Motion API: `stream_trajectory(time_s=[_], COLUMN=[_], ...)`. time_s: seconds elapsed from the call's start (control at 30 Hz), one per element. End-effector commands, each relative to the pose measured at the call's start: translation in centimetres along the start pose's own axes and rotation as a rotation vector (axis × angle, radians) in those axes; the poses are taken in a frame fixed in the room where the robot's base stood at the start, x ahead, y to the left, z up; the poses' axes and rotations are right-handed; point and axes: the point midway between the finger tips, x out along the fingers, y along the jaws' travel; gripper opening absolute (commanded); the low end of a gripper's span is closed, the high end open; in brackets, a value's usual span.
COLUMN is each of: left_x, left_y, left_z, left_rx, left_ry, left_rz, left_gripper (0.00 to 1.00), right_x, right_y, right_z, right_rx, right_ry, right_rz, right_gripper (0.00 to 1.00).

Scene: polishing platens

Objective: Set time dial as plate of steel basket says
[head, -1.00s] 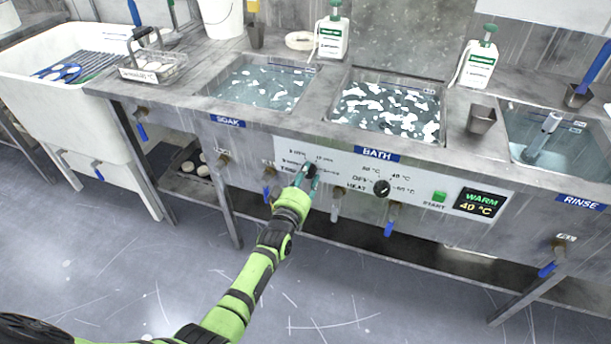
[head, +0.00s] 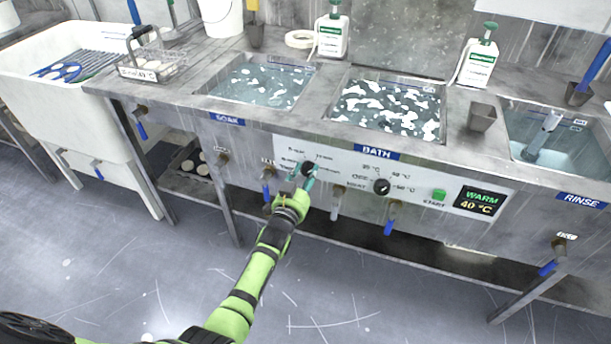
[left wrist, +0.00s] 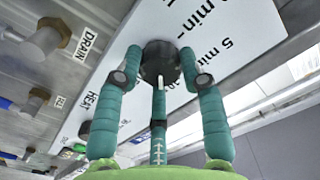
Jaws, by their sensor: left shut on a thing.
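The black time dial (head: 307,168) sits on the white BATH panel (head: 340,160). My left gripper (head: 305,178) is shut on the dial. In the left wrist view its teal fingers (left wrist: 160,65) flank the dial (left wrist: 160,60), where "5 min" and another "min" label show beside it. I cannot tell for sure which mark the dial points at. The steel basket (head: 165,58) stands on the left of the counter. Its white plate (head: 140,73) shows "40 °C"; the rest is too small to read. My right gripper is not in view.
The black heat dial (head: 381,187), a green START button (head: 438,196) and a display (head: 480,202) reading "WARM 40 °C" are to the right. Blue-handled taps (head: 390,222) hang below the panel. The floor in front is clear.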

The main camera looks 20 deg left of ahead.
Motion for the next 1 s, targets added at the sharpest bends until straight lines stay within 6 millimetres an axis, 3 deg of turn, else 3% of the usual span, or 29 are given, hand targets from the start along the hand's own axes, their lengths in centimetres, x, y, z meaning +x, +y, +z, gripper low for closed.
stream_trajectory(time_s=[0.6, 1.0], left_x=[-0.2, -0.2], left_y=[0.1, -0.1], left_z=[0.7, 0.7], left_rx=[0.546, 0.728], left_ry=[-0.013, -0.014], left_rz=[0.006, 0.006], left_gripper=[0.07, 0.07], right_x=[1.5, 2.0], right_y=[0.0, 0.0], right_z=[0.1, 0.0], right_rx=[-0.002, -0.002], right_ry=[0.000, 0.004], right_rz=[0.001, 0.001], right_gripper=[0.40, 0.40])
